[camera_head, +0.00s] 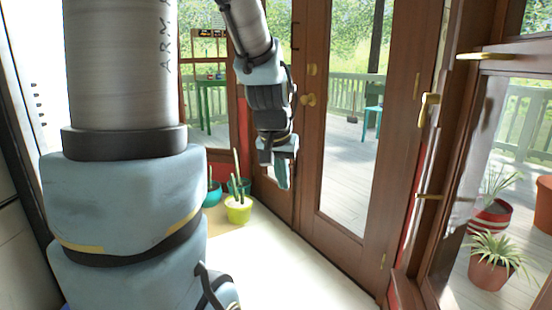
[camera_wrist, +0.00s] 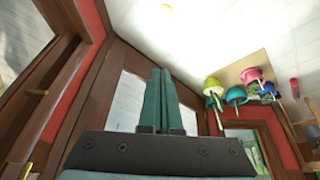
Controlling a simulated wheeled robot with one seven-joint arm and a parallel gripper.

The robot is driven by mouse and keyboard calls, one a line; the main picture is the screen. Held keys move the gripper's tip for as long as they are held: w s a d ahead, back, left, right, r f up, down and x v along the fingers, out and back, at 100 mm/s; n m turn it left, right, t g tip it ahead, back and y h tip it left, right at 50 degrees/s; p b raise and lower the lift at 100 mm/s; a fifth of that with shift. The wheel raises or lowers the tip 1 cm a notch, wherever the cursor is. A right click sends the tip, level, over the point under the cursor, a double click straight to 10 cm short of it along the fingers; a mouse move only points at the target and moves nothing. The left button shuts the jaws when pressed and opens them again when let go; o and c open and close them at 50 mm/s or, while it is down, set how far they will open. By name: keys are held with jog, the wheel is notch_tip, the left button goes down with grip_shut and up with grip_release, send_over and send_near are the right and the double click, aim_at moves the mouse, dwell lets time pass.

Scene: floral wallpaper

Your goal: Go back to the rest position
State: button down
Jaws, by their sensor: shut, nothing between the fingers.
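My gripper (camera_head: 283,172) hangs in the middle of the head view, in front of the brown-framed glass doors, with its fingers pointing down. In the wrist view the two green fingers of my gripper (camera_wrist: 159,98) are pressed together with nothing between them. My arm fills the left of the head view and hides what lies behind it.
Brown glass doors (camera_head: 312,190) with brass handles stand behind and right of my gripper. A yellow-green pot (camera_head: 238,212) with a cactus and teal pots (camera_head: 212,196) stand on the pale floor (camera_head: 290,275). Potted plants (camera_head: 490,272) show through the right glass.

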jog(key=s+a+f+n+g+y, duration=0.1)
jog(key=s+a+f+n+g, duration=0.2)
jog(key=s+a+f, duration=0.5)
notch_tip(320, 180, up, 21)
jog(key=p, duration=2)
jog(key=shift+s+a+m, duration=0.15)
jog(key=shift+s+m, duration=0.15)
jog(key=shift+s, duration=0.15)
jog(key=shift+f, duration=0.15)
